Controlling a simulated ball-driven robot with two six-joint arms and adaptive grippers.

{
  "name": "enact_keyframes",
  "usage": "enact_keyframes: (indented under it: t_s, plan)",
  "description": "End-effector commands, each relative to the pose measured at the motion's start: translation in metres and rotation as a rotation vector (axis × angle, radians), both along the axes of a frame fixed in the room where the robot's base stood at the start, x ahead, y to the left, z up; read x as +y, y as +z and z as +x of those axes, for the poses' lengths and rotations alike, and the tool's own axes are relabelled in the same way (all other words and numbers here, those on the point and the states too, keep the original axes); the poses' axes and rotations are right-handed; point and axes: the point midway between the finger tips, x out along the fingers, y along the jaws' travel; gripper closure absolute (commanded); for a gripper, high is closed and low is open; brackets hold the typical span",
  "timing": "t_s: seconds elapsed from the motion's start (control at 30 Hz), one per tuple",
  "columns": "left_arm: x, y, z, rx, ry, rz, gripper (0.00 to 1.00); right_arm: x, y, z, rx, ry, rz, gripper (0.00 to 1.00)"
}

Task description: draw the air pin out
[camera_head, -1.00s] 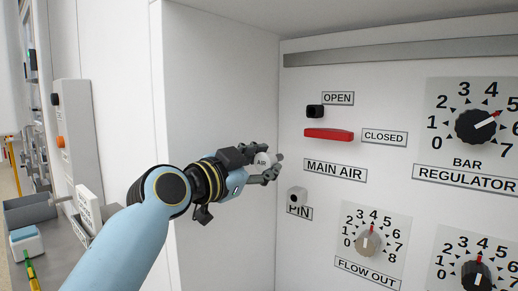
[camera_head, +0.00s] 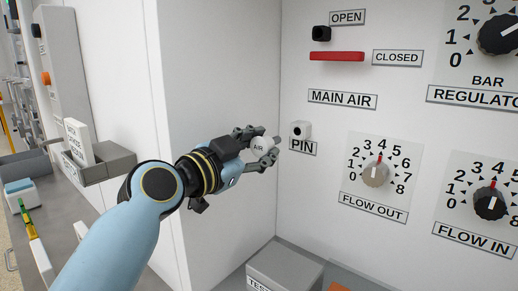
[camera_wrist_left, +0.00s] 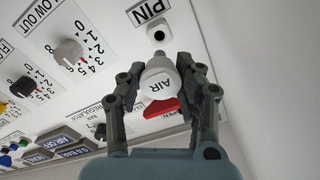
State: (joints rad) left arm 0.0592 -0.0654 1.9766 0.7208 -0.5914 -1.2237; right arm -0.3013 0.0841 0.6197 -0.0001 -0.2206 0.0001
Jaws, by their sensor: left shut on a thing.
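The air pin (camera_head: 260,147) has a round white head marked AIR and a short grey shaft. My left gripper (camera_head: 266,146) is shut on the head, and the shaft points right toward the panel. The white pin socket (camera_head: 301,130), with a dark hole, sits above the PIN label. The shaft tip appears just short of the socket, apart from it. In the left wrist view my left gripper (camera_wrist_left: 166,82) has a finger on each side of the air pin (camera_wrist_left: 159,88), with the socket (camera_wrist_left: 158,34) beyond. My right gripper is not in view.
The red main air handle (camera_head: 337,57) lies level beside the CLOSED label. The grey flow out knob (camera_head: 375,174) is right of the socket. A white side wall (camera_head: 215,80) stands close behind my left arm. A grey box (camera_head: 285,267) sits below the panel.

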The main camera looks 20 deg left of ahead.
Motion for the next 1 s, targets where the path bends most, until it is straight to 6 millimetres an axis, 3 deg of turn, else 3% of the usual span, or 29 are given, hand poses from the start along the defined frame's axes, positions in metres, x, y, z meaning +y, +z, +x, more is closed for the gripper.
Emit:
enact_keyframes:
  t_s: [0.23,0.5,1.0]
  plan:
    - [-0.009,-0.001,0.023,-0.001,0.000,-0.001,1.00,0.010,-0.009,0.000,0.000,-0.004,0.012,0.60]
    - [-0.018,-0.001,0.045,-0.001,0.000,-0.001,1.00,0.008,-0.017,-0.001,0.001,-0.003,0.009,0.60]
    - [-0.022,0.001,0.053,0.000,-0.001,-0.001,1.00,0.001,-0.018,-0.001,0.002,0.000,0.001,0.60]
